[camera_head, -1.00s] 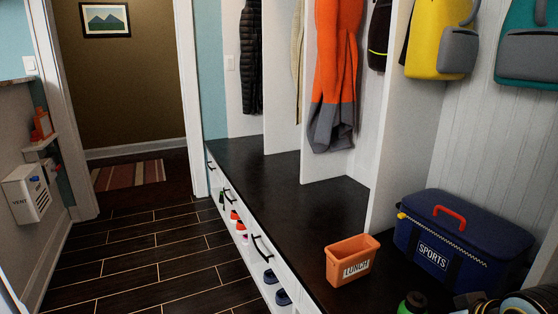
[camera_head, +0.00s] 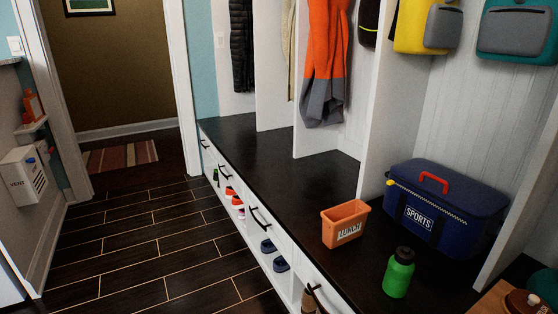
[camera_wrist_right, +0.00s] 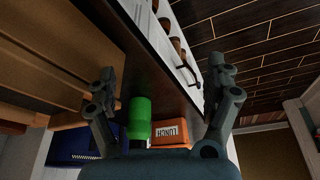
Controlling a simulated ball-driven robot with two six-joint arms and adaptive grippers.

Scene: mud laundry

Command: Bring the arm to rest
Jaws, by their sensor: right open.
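My right gripper (camera_wrist_right: 163,82) shows in the right wrist view with its two fingers spread wide and nothing between them touching. Beyond it in that view are a green bottle (camera_wrist_right: 140,122) and an orange lunch bin (camera_wrist_right: 172,132). In the head view the bin (camera_head: 344,223) stands on the dark bench top (camera_head: 290,190), and the green bottle (camera_head: 399,272) stands upright to its right and nearer. Neither gripper shows in the head view. My left gripper is in no frame.
A navy sports bag (camera_head: 446,208) stands behind the bin against the back wall. A wooden board with a brown round object (camera_head: 528,303) is at the lower right. Shoes (camera_head: 273,255) sit in cubbies under the bench. The floor (camera_head: 150,245) at left is clear.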

